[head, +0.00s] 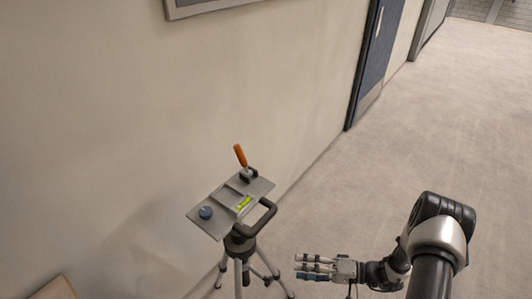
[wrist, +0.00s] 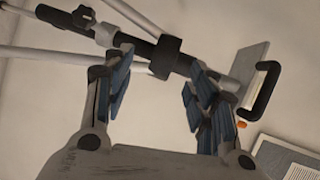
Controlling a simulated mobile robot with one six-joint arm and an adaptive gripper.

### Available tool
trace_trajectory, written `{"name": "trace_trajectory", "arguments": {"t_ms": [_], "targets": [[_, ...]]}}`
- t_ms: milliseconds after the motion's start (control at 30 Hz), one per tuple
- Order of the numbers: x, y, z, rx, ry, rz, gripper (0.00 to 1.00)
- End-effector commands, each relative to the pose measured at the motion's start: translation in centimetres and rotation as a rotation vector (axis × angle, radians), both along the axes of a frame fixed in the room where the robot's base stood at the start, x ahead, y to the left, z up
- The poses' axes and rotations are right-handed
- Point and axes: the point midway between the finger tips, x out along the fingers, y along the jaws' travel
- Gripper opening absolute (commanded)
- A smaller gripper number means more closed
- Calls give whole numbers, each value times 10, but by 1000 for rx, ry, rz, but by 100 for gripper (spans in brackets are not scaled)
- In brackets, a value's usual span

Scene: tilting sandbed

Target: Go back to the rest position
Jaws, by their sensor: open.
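My gripper (head: 312,267) is open and empty in the head view, low and to the right of a tripod (head: 238,243). The tripod carries a tilted grey plate (head: 225,198) with a green spirit level (head: 243,203), a blue knob (head: 205,212), an upright orange-handled lever (head: 240,156) and a black side handle (head: 267,219). In the wrist view my gripper's blue-padded fingers (wrist: 155,88) stand apart. The tripod lies sideways beyond them there, with its dark column (wrist: 165,57), plate edge (wrist: 248,70) and black handle (wrist: 266,92) showing.
A pale wall (head: 150,110) runs close behind the tripod. A blue door (head: 375,55) stands farther back. A light brown board edge (head: 52,290) shows at the bottom left. The carpeted floor (head: 440,130) to the right is clear.

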Motion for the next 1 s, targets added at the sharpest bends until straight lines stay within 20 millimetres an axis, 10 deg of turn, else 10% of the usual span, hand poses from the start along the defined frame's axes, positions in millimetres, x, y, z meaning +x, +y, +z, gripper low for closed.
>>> {"name": "trace_trajectory", "arguments": {"t_ms": [500,1000], "targets": [[-34,19,202,-524,160,358,52],[-125,9,320,-1129,98,205,52]]}}
